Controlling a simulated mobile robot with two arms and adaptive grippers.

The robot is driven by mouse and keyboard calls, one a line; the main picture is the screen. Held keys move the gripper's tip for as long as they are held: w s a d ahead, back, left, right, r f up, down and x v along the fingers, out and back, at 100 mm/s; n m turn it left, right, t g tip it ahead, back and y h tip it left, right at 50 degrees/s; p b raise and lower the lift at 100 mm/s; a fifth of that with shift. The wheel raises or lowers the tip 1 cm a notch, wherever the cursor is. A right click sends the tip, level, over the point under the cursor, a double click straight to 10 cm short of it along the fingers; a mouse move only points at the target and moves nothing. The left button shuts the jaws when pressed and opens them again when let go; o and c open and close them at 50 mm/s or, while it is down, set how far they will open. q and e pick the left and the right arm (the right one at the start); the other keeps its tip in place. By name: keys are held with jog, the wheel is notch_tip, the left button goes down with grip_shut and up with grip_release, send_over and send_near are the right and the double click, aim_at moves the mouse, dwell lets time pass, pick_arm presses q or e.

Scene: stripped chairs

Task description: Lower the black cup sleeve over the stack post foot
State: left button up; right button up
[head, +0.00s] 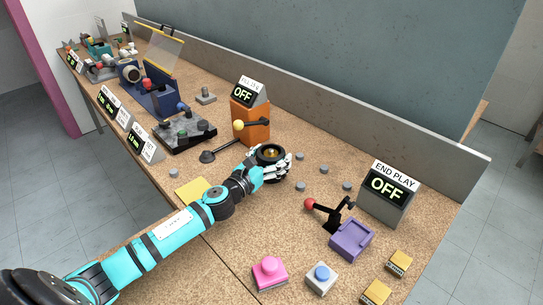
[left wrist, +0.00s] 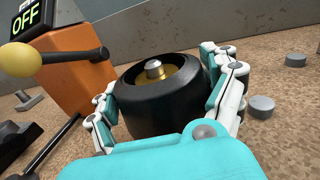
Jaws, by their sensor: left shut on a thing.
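The black cup sleeve (head: 259,152) is a thick black ring between the fingers of my left gripper (head: 272,163), at the middle of the bench. In the left wrist view the sleeve (left wrist: 152,112) fills the middle, upright or nearly so, with white and teal fingers pressed on both sides. A gold ring (left wrist: 184,77) shows inside it, and a silver round post tip (left wrist: 154,69) stands up in its centre. The post's foot and the sleeve's lower edge are hidden, so I cannot tell whether the sleeve touches the bench. My right gripper is not in view.
An orange box (head: 250,125) with a yellow-knobbed lever and an OFF display stands just behind. Several small grey discs (head: 299,157) lie right of the gripper. A purple block (head: 351,241), a red-knobbed lever and the END PLAY display (head: 387,190) are at the right.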

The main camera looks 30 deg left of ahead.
pick_arm(q)
jog(key=shift+f, duration=0.35)
jog(key=o, duration=1.1)
jog(key=s, duration=0.4)
jog(key=s+a, duration=0.1)
jog(key=s, duration=0.7)
jog(key=shift+a, duration=0.35)
